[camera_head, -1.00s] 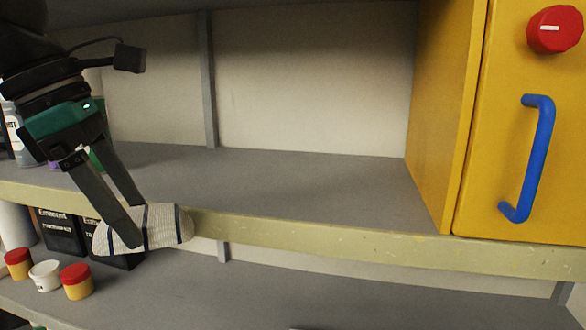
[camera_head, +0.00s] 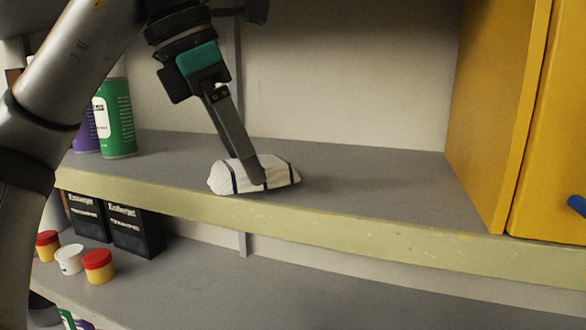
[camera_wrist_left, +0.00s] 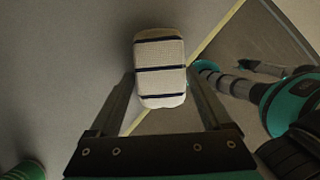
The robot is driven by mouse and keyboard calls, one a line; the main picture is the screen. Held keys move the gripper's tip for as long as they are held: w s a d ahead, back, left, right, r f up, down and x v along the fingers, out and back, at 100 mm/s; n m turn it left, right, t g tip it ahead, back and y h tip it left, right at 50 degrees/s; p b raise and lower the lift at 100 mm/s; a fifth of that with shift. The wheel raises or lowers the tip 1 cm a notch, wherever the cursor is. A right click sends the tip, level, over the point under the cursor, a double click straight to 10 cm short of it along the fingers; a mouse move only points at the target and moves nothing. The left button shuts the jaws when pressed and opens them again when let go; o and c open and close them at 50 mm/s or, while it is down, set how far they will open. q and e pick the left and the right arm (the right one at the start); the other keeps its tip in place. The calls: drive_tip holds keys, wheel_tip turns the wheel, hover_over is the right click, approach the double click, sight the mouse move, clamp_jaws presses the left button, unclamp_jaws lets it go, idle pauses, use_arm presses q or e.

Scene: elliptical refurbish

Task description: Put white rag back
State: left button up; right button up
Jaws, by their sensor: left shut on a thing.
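The white rag (camera_head: 280,174) is a folded, ribbed bundle with dark stripes. It is at the upper shelf (camera_head: 350,190), close to the front edge; I cannot tell whether it rests on the surface or hangs just above it. My left gripper (camera_head: 250,180) reaches down from above and is shut on the rag. In the left wrist view the rag (camera_wrist_left: 160,68) sits between the two fingertips of my left gripper (camera_wrist_left: 160,85). My right gripper is not in view.
A green can (camera_head: 115,118) and a purple container stand left on the upper shelf. A yellow cabinet (camera_head: 500,110) closes off the right. The shelf between rag and cabinet is clear. Black boxes (camera_head: 136,230) and small jars (camera_head: 98,266) stand on the lower shelf.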

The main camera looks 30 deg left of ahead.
sight(292, 158)
use_arm(q)
drive_tip(key=shift+w+d, duration=0.5)
drive_tip(key=shift+w, duration=0.3)
drive_tip(key=shift+w+d, duration=0.45)
drive_tip(key=shift+w, duration=0.3)
drive_tip(key=w, duration=0.1)
drive_tip(key=w+d, duration=0.1)
drive_tip(key=w, duration=0.1)
drive_tip(key=shift+d+f+p, duration=0.35)
drive_tip(key=shift+f, duration=0.4)
drive_tip(key=shift+s, duration=0.15)
drive_tip(key=o, duration=1)
drive_tip(key=shift+f, duration=0.1)
